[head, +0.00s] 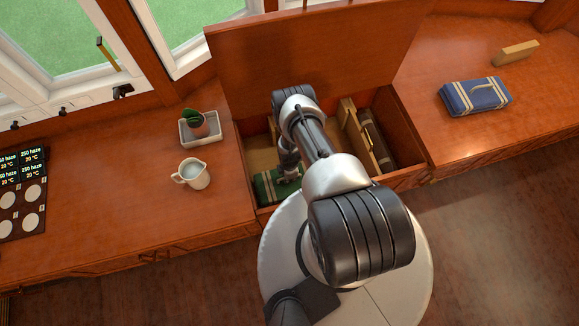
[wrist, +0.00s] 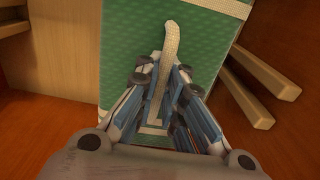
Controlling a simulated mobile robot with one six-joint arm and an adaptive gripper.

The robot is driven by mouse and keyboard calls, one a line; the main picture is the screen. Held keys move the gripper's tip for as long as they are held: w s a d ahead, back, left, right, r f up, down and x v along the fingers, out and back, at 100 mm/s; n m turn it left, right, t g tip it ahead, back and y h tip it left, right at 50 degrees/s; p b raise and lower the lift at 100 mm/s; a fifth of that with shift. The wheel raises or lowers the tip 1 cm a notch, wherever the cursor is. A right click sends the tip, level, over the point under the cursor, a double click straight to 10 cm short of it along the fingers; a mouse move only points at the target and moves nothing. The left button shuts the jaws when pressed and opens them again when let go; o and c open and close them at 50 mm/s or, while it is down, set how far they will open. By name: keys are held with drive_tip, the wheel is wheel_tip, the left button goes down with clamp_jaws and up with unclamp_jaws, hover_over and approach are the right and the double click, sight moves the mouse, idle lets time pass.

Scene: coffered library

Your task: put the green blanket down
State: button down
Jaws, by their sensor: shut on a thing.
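The green blanket (head: 265,188) is a folded green bundle with cream bands and a cream carrying strap. In the head view it is inside the open wooden chest (head: 415,172), at the front left, partly hidden by my arm. In the wrist view the blanket (wrist: 120,50) fills the middle, and its strap (wrist: 172,40) runs between my fingers. My gripper (wrist: 165,85) is shut on the strap; in the head view my gripper (head: 288,165) is low inside the chest. I cannot tell whether the blanket touches the chest floor.
Wooden dividers (head: 365,140) stand in the chest, right of the blanket. The raised lid (head: 310,55) is behind. A blue strapped bundle (head: 475,96) lies on the right bench.

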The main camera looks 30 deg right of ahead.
wheel_tip(320, 180, down, 4)
drive_tip(key=shift+r+b, duration=0.2)
drive_tip(key=shift+b, duration=0.55)
drive_tip(key=c, duration=1.7)
unclamp_jaws()
drive_tip(key=shift+s, duration=0.1)
